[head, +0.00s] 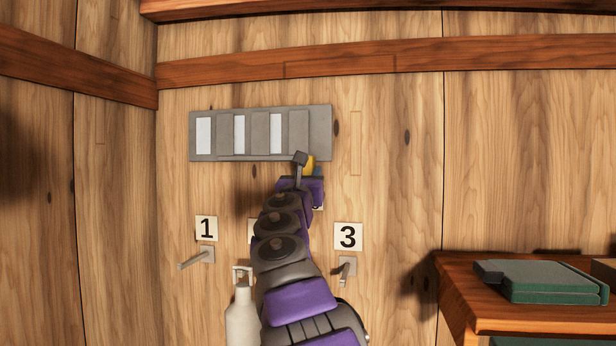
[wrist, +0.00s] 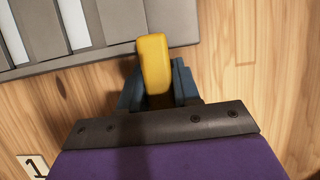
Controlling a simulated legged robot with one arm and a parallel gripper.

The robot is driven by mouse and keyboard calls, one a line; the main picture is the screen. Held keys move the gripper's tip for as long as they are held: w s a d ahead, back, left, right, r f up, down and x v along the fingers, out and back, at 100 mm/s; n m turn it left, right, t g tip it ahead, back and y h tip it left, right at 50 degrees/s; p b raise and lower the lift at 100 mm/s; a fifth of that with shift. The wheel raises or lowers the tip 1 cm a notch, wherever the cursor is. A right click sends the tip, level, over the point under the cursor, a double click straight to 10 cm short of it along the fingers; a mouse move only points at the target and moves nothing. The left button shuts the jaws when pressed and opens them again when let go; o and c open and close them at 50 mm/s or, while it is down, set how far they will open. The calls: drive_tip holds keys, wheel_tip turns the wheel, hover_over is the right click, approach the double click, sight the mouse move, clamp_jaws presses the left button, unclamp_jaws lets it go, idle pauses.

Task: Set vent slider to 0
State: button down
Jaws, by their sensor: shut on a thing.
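The vent (head: 261,133) is a long grey panel on the wooden wall, with grey slats and three pale open gaps in its left and middle parts. Its right part is closed off in grey. The vent also shows at the upper left of the wrist view (wrist: 104,22). A yellow handle (head: 310,162) stands out at the vent's lower right end, and it fills the middle of the wrist view (wrist: 153,62). My gripper (head: 307,168) is shut on this yellow handle. Blue-grey parts flank the handle in the wrist view. My gripper hides where the handle joins the vent.
Below the vent are labels 1 (head: 206,228) and 3 (head: 348,237), with small levers (head: 197,258) (head: 346,270) under them. A label between them is mostly hidden by my arm. A pale bottle (head: 242,318) is beside my arm. A wooden shelf (head: 470,310) with a green box stands right.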

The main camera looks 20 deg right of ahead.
sight(261, 154)
drive_tip(key=shift+a+r, duration=0.1)
drive_tip(key=shift+w+a+r+p, duration=0.1)
drive_tip(key=shift+w+a+p, duration=0.1)
drive_tip(key=shift+p, duration=0.3)
drive_tip(key=w+a+p, duration=0.1)
drive_tip(key=a, duration=0.1)
drive_tip(key=w+a+p, duration=0.1)
drive_tip(key=p, duration=0.1)
drive_tip(key=w+a+p, duration=0.1)
drive_tip(key=a, duration=0.1)
drive_tip(key=shift+w+a+p, duration=0.25)
drive_tip(key=shift+a+p, duration=0.05)
drive_tip(key=shift+p, duration=0.1)
drive_tip(key=shift+d, duration=0.15)
drive_tip(key=c, duration=1.2)
unclamp_jaws()
drive_tip(key=o, duration=0.3)
drive_tip(key=shift+w+a+f, duration=0.2)
drive_tip(key=shift+w+a, duration=0.05)
